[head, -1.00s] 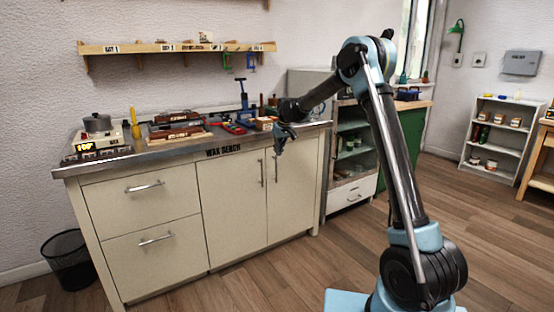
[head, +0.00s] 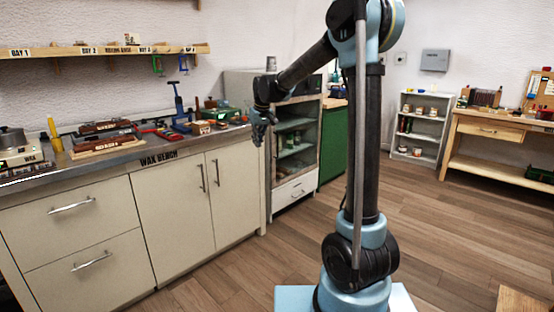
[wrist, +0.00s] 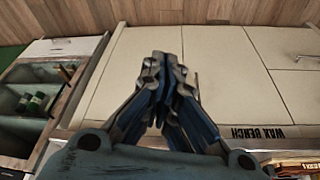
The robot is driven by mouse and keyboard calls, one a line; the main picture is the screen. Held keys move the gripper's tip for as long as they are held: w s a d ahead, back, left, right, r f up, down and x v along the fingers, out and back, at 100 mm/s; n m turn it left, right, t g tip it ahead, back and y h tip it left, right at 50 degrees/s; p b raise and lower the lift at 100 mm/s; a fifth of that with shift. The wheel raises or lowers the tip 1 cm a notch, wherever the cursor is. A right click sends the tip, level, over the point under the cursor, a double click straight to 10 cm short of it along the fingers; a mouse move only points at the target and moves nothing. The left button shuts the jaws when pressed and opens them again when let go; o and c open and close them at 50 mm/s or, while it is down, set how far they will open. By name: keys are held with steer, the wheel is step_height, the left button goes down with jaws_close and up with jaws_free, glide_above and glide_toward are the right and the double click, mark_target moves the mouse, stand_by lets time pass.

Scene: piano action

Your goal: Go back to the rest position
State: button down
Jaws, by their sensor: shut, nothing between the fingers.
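My gripper (head: 262,128) hangs at the end of my raised arm, in front of the right end of the wax bench (head: 180,163). It points downward and holds nothing. In the wrist view my gripper (wrist: 165,70) shows its fingers drawn together at the tips, with the cream cupboard doors (wrist: 225,70) behind them. The fingers look clear of the doors and the bench edge.
Tools and small items, such as a blue clamp (head: 180,110), stand on the bench top. An open-shelved cabinet (head: 295,150) stands right of the bench. A white shelf (head: 420,128) and a wooden table (head: 500,130) stand farther right. Wooden floor (head: 450,225) between is clear.

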steer(key=s+d+f+m+h, duration=0.1)
steer(key=s+d+m, duration=0.2)
steer(key=s+d, duration=1.6)
steer(key=s+d+f+m, duration=0.1)
steer(key=s+d+f, duration=0.2)
steer(key=s, duration=0.4)
steer(key=s+d+f, duration=0.2)
steer(key=s+f, duration=0.4)
steer(key=s, duration=0.2)
steer(key=s+d+f+m+g, duration=0.1)
steer(key=s+d+f, duration=0.2)
steer(key=s+f, duration=0.2)
steer(key=s, duration=0.3)
steer(key=shift+d+m+h, duration=0.3)
steer(key=shift+d+h, duration=0.05)
steer(key=shift+h, duration=0.05)
